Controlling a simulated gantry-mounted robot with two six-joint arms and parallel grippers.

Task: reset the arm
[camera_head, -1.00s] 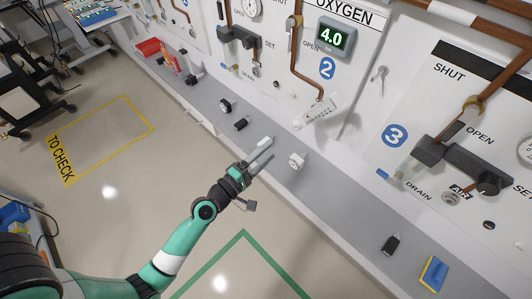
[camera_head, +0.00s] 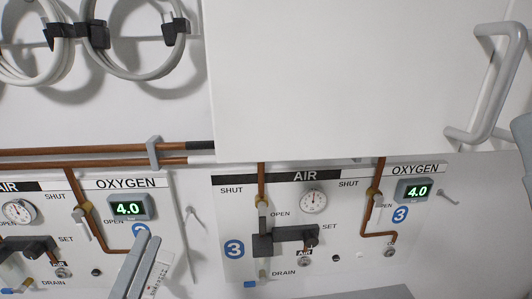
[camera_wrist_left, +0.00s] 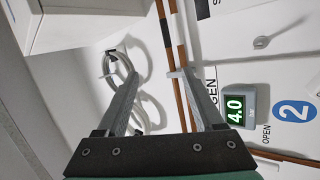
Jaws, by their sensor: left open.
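My left gripper (camera_head: 148,245) comes up from the bottom edge in the head view, its two grey fingers seen nearly edge-on in front of the bottom of the oxygen panel marked 2. In the left wrist view the left gripper (camera_wrist_left: 152,75) is open, with nothing between its fingers; pipes and a coiled hose show behind them. Grey pieces cut off at the right edge of the head view may be my right gripper (camera_head: 524,140); its jaw state cannot be made out.
A large white cabinet (camera_head: 340,75) with a grey handle (camera_head: 490,85) juts out above. Coiled hoses (camera_head: 130,45) hang at upper left. Copper pipes (camera_head: 80,160) run along the wall. Panel 3 has an oxygen display (camera_head: 413,190) reading 4.0. A white tag (camera_head: 161,272) hangs beside the left fingers.

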